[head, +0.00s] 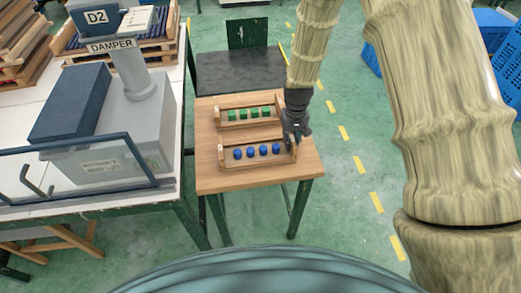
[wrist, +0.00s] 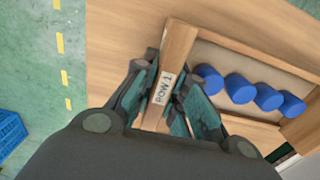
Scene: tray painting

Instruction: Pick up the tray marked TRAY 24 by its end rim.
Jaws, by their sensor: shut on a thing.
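The wooden tray with several blue round pieces lies nearest on the small wooden table in the head view; its left end wall (head: 222,156) is clear. My gripper (head: 293,138) is at its right end. In the wrist view my gripper (wrist: 164,85) is shut on that tray's end rim (wrist: 179,46), one finger on each side. A label on the rim between the fingers reads "ROW 1" (wrist: 163,88). No "TRAY 24" mark is readable. I cannot tell whether the tray touches the table.
A second wooden tray (head: 218,117) with several green pieces lies just behind. The small table (head: 245,183) has bare room in front. A white bench (head: 170,160) with a grey machine marked DAMPER (head: 115,125) stands at the left. Blue crates (head: 487,25) stand at the right.

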